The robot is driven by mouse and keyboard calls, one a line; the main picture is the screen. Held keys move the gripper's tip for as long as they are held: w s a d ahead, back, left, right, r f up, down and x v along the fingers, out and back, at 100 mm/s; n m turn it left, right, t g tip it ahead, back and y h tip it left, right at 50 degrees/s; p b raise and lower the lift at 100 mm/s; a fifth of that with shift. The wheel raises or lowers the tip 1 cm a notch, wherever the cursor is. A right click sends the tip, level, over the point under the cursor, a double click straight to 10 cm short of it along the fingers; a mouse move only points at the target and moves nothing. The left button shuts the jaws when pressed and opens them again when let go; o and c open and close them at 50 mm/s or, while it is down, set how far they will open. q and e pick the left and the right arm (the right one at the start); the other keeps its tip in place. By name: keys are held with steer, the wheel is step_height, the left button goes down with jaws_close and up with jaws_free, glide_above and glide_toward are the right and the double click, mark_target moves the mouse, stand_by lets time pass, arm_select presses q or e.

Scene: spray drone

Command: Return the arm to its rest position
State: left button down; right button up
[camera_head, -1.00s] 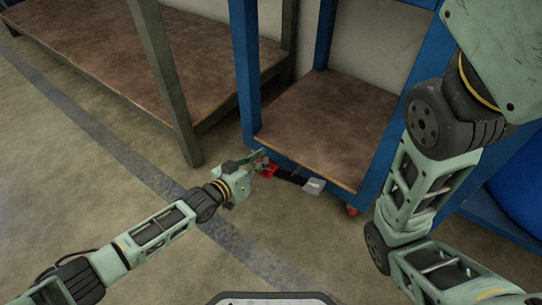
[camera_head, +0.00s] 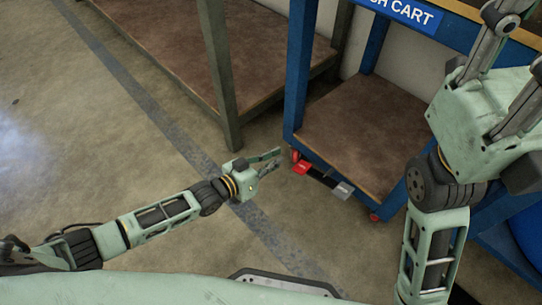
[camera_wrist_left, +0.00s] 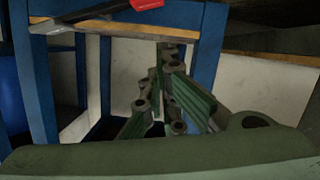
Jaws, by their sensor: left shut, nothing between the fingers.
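My left gripper (camera_head: 279,160) is at the end of the left arm, low over the floor in the head view. In the left wrist view, the left gripper's green fingers (camera_wrist_left: 170,95) show in the middle, with the red end at the top. My right arm stands at the right of the head view. Its gripper (camera_head: 520,45) is partly cut off by the frame.
The blue cart (camera_head: 297,70) stands ahead, with a brown lower shelf (camera_head: 365,130) and a red wheel (camera_head: 375,217). A metal-framed bench (camera_head: 218,70) stands left of it. The floor (camera_head: 90,130) to the left is clear, crossed by a dark stripe.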

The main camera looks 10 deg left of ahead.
arm_select(q)
steer(key=shift+s+a+r, duration=0.1)
steer(key=shift+s+a, duration=0.3)
steer(key=shift+s, duration=0.1)
steer(key=shift+d, duration=0.1)
